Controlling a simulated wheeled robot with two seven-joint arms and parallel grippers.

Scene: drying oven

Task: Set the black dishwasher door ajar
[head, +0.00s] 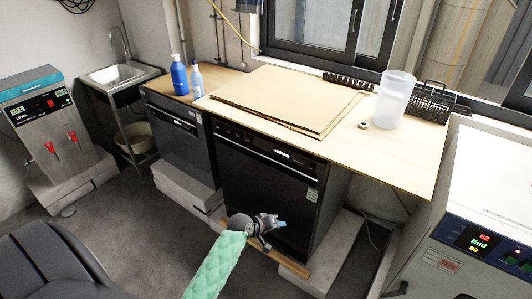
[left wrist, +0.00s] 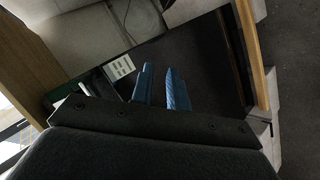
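The black dishwasher (head: 262,180) stands under the wooden worktop, near the middle of the head view. Its door looks shut, with a dark control strip along the top and a small pale label at the upper right. The label (left wrist: 121,68) and dark front also show in the left wrist view. My left gripper (head: 270,226), on the green-sleeved arm, is in front of the lower part of the door. Its blue fingers (left wrist: 158,72) are apart with nothing between them. I cannot tell whether it touches the door. My right gripper is not in view.
A second dark appliance (head: 176,140) stands to the left on a pale block. Cardboard sheets (head: 285,97) and a translucent container (head: 394,100) lie on the worktop (head: 410,160). A white device with displays (head: 490,190) is at the right.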

